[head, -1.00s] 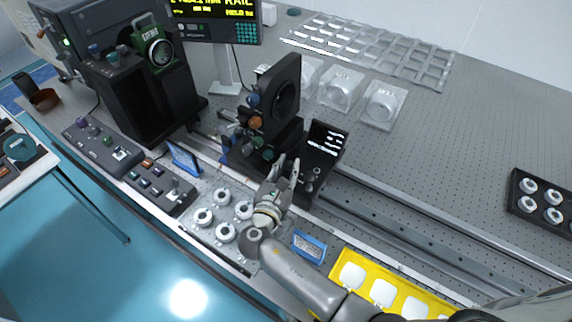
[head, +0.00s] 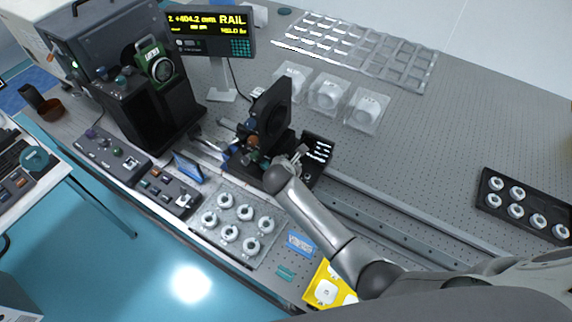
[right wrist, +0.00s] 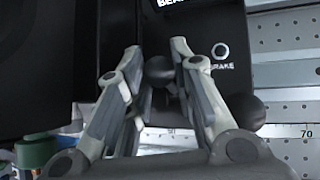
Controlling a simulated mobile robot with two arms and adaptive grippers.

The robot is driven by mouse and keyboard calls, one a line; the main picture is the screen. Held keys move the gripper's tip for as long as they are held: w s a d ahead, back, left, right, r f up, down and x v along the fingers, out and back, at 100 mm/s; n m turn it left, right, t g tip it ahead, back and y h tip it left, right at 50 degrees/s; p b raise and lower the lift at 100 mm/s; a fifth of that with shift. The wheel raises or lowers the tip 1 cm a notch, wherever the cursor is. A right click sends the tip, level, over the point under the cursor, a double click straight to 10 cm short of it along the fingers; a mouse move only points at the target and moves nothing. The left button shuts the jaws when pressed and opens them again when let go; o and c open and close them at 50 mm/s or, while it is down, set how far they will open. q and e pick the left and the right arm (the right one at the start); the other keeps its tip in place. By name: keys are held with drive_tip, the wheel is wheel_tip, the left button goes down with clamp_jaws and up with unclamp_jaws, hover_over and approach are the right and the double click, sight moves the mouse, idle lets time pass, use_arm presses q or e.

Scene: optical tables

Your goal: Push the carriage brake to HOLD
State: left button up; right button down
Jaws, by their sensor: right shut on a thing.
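The black carriage (head: 272,108) stands on the rail near the middle of the head view, with coloured knobs on its left side. Its black brake panel (head: 318,147) is at its right. In the right wrist view the brake panel (right wrist: 222,85) shows a white ring mark and the word BRAKE. My right gripper (head: 300,153) is at this panel; its fingers (right wrist: 160,52) are closed around a dark ball knob (right wrist: 159,69) left of the label. A second dark ball (right wrist: 245,111) is outside the right finger. The knob's stem is mostly hidden. My left gripper is not in view.
A clear tray of white rings (head: 236,222), a blue sign (head: 302,244) and a yellow tray (head: 312,291) lie in front. The rail (head: 400,232) runs right.

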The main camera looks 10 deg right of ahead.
drive_tip(key=shift+w+d+f+g+y, duration=0.15)
drive_tip(key=shift+w+d+g+y, duration=0.3)
drive_tip(key=shift+g+y, duration=0.3)
drive_tip(key=shift+g, duration=0.25)
drive_tip(key=c, duration=1.2)
unclamp_jaws()
drive_tip(key=shift+f, duration=0.1)
drive_tip(key=shift+c, duration=0.2)
